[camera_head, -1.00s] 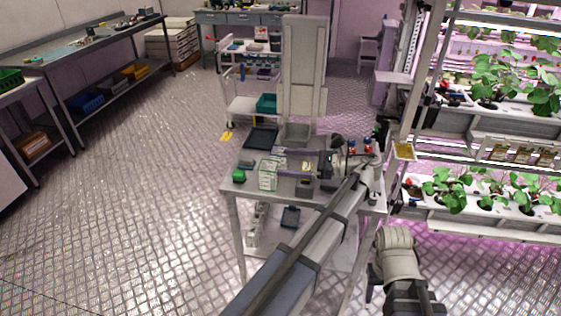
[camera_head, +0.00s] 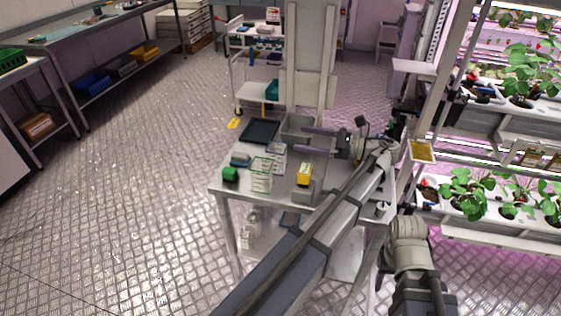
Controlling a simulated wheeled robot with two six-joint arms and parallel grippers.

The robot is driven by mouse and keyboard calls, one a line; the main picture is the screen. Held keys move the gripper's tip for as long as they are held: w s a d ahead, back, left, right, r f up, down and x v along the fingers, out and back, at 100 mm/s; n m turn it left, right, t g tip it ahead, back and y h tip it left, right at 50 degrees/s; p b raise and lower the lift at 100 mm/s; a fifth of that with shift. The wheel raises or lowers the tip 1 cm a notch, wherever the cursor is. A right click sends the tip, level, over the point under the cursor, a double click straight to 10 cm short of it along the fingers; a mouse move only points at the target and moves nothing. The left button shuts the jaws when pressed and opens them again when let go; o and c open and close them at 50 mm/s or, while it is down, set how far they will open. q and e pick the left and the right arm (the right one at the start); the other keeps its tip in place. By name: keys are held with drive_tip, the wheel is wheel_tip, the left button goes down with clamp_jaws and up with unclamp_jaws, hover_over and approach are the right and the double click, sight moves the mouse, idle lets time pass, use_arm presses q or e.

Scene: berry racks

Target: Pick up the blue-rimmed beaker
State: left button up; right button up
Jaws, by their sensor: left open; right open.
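I cannot make out a blue-rimmed beaker; it may be too small to tell or hidden behind my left arm and gripper. My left gripper (camera_head: 307,141) is over the back right part of the small metal table (camera_head: 223,186). Its two fingers point left and are apart, with nothing visible between them. My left arm crosses the table's right side and covers part of it. My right arm shows at the lower right, but its gripper is not visible.
On the table are a dark tray (camera_head: 260,131), a grey bin (camera_head: 297,128), a green block (camera_head: 230,174), clear boxes (camera_head: 261,183) and a yellow-topped item (camera_head: 304,173). A tall pale panel (camera_head: 311,60) stands behind. Plant racks (camera_head: 480,232) are on the right. Floor at left is clear.

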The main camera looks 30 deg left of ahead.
sight(286, 149)
use_arm(q)
drive_tip(key=f+b, duration=0.2)
drive_tip(key=f, duration=0.1)
drive_tip(key=f+b, duration=0.1)
drive_tip(key=shift+w+f, duration=0.2)
drive_tip(key=shift+w, duration=0.15)
drive_tip(key=shift+f+b, duration=0.85)
drive_tip(key=shift+b, duration=0.25)
drive_tip(key=shift+x, duration=3.95)
drive_tip(key=shift+c, duration=0.4)
drive_tip(key=c, duration=1.3)
drive_tip(key=shift+o, duration=0.2)
drive_tip(key=shift+r, duration=0.15)
wheel_tip(286, 149, up, 10)
drive_tip(key=p, duration=1)
